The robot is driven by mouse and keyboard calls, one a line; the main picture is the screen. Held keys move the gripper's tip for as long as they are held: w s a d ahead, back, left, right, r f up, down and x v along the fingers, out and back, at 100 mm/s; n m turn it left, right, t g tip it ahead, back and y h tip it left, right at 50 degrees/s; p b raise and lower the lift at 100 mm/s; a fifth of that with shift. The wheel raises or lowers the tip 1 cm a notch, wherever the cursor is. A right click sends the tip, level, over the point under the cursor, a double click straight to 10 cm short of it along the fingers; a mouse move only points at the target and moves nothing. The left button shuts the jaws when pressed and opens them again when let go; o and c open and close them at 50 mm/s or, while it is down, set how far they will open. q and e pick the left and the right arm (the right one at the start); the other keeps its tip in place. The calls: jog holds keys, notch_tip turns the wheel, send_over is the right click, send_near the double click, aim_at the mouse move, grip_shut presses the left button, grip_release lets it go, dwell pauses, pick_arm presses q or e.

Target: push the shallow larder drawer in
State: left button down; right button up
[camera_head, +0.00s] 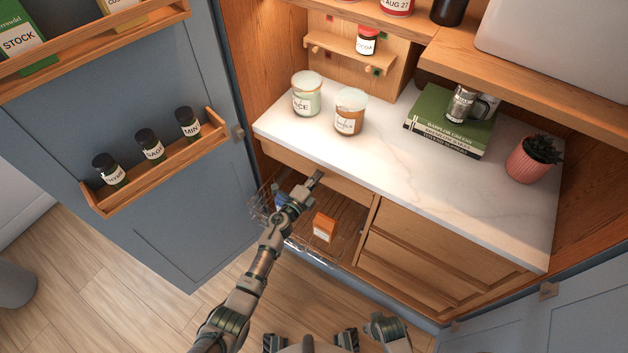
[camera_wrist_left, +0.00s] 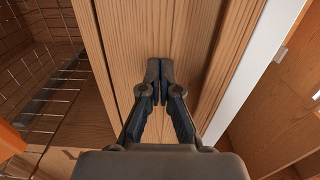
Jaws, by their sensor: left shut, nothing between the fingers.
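The shallow larder drawer has a plain wooden front (camera_head: 340,183), just under the left part of the marble worktop. How far it stands out is hard to tell from above. In the left wrist view the pale wooden drawer front (camera_wrist_left: 190,30) fills the middle. My left gripper (camera_head: 317,176) is shut and empty, with its fingertips at the drawer front. In the left wrist view the closed fingertips (camera_wrist_left: 160,68) point at the wood; I cannot tell whether they touch it.
A wire basket (camera_head: 330,249) holding an orange box (camera_head: 323,227) sits below the drawer. Jars, books and a potted plant (camera_head: 535,158) stand on the marble worktop (camera_head: 390,160). An open blue door (camera_head: 150,215) with spice jars is at left. More drawers (camera_head: 420,245) are at right.

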pick_arm(q)
jog(key=shift+d+r, duration=0.2)
jog(key=shift+r, duration=0.15)
pick_arm(e)
jog(key=shift+d, duration=0.1)
